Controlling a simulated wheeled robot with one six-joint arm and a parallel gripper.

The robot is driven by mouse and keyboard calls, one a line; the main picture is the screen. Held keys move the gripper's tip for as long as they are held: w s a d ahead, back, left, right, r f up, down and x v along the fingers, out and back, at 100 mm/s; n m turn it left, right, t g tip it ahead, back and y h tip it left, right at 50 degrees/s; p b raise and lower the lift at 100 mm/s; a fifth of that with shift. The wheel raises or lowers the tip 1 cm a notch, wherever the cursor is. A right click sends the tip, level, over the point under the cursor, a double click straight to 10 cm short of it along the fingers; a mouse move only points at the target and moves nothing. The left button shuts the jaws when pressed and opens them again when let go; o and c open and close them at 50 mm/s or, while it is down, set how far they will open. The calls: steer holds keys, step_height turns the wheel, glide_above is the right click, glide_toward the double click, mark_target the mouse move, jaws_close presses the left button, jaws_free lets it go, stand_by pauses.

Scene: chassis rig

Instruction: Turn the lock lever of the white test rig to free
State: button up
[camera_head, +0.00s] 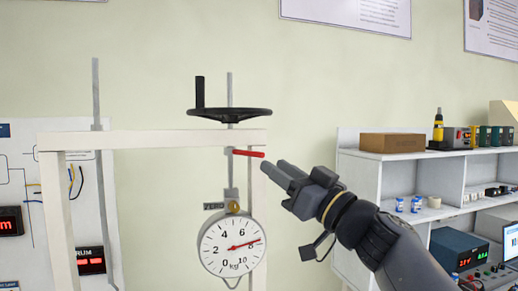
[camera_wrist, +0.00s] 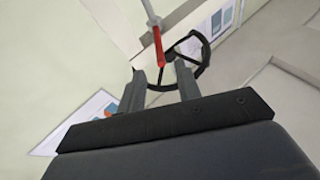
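The white test rig (camera_head: 150,139) is a frame with a black handwheel (camera_head: 229,114) on top and a dial gauge (camera_head: 232,247) hanging below. The red lock lever (camera_head: 248,153) sticks out to the right from the vertical rod just below the crossbar, nearly level. My gripper (camera_head: 275,168) is just right of the lever's free end, pointing at it. In the wrist view, my gripper (camera_wrist: 159,71) is open with its two fingers apart. The red lever (camera_wrist: 158,48) shows ahead, its end near the gap between the fingertips. I cannot tell whether they touch.
A small brass knob (camera_head: 233,207) sits above the dial beside a "ZERO" label. A white shelf unit (camera_head: 361,172) with a brown box and instruments stands at the right. A panel with wires and red displays is at the left.

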mark_target(258, 155)
steer(key=p+x, duration=0.2)
steer(key=x, duration=0.4)
steer(key=shift+w+a, duration=0.1)
steer(key=shift+a, duration=0.1)
jaws_close()
stand_by(0.4)
